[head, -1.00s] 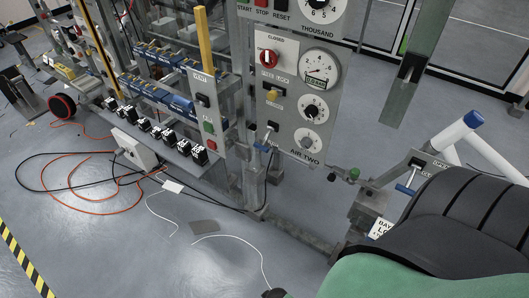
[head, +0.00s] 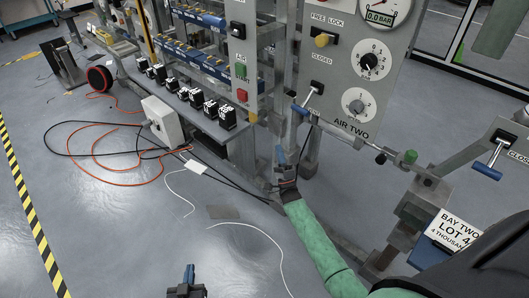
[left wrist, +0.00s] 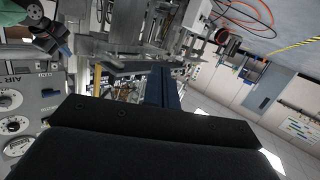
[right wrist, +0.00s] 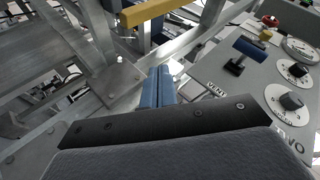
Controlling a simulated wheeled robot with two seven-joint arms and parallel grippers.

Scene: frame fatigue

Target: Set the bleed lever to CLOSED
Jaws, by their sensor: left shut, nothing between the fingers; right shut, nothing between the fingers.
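On the AIR TWO panel, a lever with a blue handle (head: 301,111) sits below a CLOSED label, its handle end down and left of the label. In the right wrist view this lever (right wrist: 250,48) stands at upper right, near a VENT label. A second blue-handled lever (head: 487,171) sits at far right beside another, partly cut-off CLOSED label; I cannot read which one is named bleed. My right gripper (head: 280,156) is shut and empty, left of and below the panel lever, apart from it. My left gripper (head: 189,274) is shut and empty, low over the floor.
A yellow knob (head: 323,40) and dials (head: 370,60) share the panel. A pipe with a green knob (head: 410,157) runs right from it. A metal frame post (right wrist: 100,30) stands close left of my right gripper. Cables (head: 95,150) and a white box (head: 162,122) lie on the left floor.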

